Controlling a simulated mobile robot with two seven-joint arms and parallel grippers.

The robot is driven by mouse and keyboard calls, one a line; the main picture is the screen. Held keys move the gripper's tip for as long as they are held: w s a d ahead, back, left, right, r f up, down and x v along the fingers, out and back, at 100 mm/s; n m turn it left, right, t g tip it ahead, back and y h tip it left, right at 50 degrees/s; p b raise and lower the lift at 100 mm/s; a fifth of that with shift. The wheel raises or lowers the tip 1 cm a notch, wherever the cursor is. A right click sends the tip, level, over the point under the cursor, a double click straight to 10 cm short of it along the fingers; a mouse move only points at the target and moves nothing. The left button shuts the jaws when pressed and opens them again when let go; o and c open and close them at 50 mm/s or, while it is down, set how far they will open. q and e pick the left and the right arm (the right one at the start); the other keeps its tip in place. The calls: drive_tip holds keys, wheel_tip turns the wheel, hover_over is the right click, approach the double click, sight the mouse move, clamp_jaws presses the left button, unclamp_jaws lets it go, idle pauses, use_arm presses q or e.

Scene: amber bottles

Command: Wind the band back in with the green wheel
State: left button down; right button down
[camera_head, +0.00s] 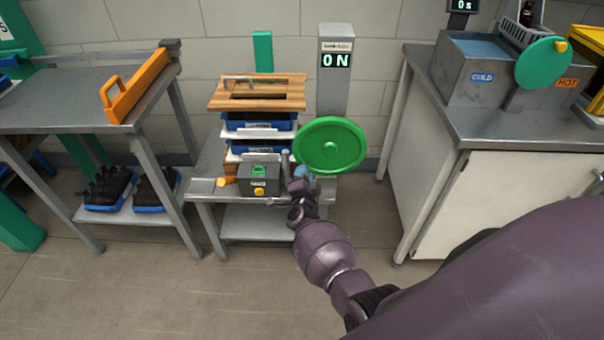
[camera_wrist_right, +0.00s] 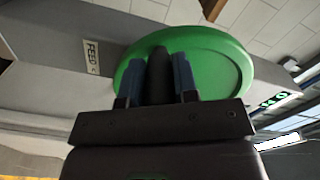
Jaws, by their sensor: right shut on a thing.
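The green wheel (camera_head: 330,145) is mounted in front of a grey post with a lit display reading ON. My right gripper (camera_head: 303,176) is at the wheel's lower left edge. In the right wrist view, the green wheel (camera_wrist_right: 218,68) fills the background, and my right gripper (camera_wrist_right: 158,72) has its two blue fingers either side of a dark round handle (camera_wrist_right: 158,80) in front of the wheel's face. It is shut on this handle. I cannot make out the band in either view. My left gripper is not in view.
A small grey box (camera_head: 259,180) with a yellow knob and stacked blue trays (camera_head: 259,121) stand left of the wheel. A counter (camera_head: 480,125) with COLD and HOT basins is at the right. Open floor lies in front.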

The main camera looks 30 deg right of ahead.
drive_tip(key=shift+f, duration=0.1)
idle(0.3)
drive_tip(key=c, duration=0.9)
unclamp_jaws()
drive_tip(key=shift+s, duration=0.15)
